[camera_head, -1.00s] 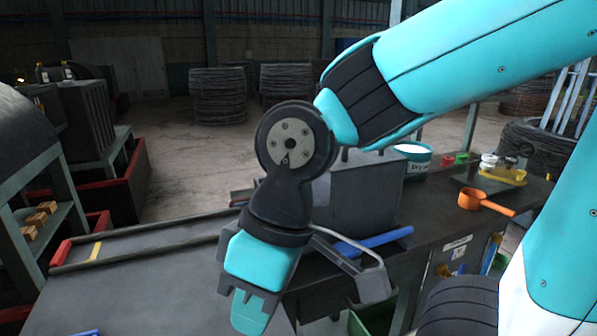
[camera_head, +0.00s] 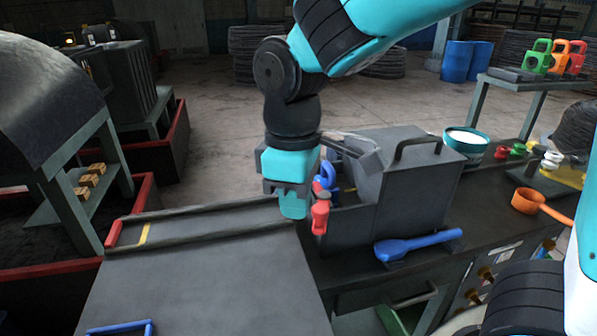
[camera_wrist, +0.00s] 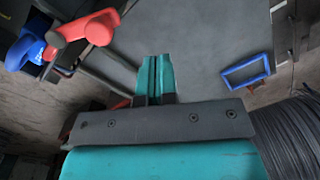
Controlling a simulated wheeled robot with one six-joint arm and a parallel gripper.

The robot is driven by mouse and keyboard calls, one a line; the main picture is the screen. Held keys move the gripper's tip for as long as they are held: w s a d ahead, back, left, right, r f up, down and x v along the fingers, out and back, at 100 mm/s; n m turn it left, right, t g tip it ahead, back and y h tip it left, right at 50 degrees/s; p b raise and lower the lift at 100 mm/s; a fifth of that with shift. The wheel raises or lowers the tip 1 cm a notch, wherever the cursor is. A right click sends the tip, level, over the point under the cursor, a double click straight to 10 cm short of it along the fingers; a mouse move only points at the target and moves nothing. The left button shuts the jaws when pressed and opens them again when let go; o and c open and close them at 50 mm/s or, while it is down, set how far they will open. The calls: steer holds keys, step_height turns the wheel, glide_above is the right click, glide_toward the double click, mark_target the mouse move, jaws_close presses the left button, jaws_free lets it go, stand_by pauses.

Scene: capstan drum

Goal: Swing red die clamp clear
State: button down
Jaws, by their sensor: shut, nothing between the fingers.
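The red die clamp (camera_head: 320,212) stands at the left front of the grey die box, just right of my gripper (camera_head: 293,215) in the head view. In the wrist view the red clamp (camera_wrist: 92,28) is at the upper left, its handle reaching right, in front of a blue part (camera_wrist: 26,50). My gripper (camera_wrist: 155,75) is shut and empty, its teal fingers together. The fingers are apart from the red clamp in the wrist view. In the head view a blue part (camera_head: 327,178) shows behind the red clamp. The clamp's pivot cannot be made out.
The grey box (camera_head: 400,190) with a handle stands right of the clamp. A blue scoop (camera_head: 415,244) lies before it. A blue handle (camera_head: 122,328) is on the flat grey top (camera_head: 205,285) at the lower left. An orange ladle (camera_head: 527,201) and a white-topped tub (camera_head: 465,146) are farther right.

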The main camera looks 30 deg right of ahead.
steer(key=w+a+r+n+g+h+p, duration=0.1)
steer(key=w+a+r+h+p, duration=0.3)
steer(key=w, duration=0.4)
steer(key=shift+w+r+n+g+p, duration=0.15)
steer(key=shift+r+n+g+p, duration=0.15)
steer(key=shift+r+n+p, duration=0.5)
steer(key=shift+f, duration=0.1)
steer(key=s+d+f+p, duration=0.3)
steer(key=d+f, duration=0.4)
steer(key=f, duration=0.2)
steer(key=shift+s+f, duration=0.15)
steer(key=shift+s, duration=0.1)
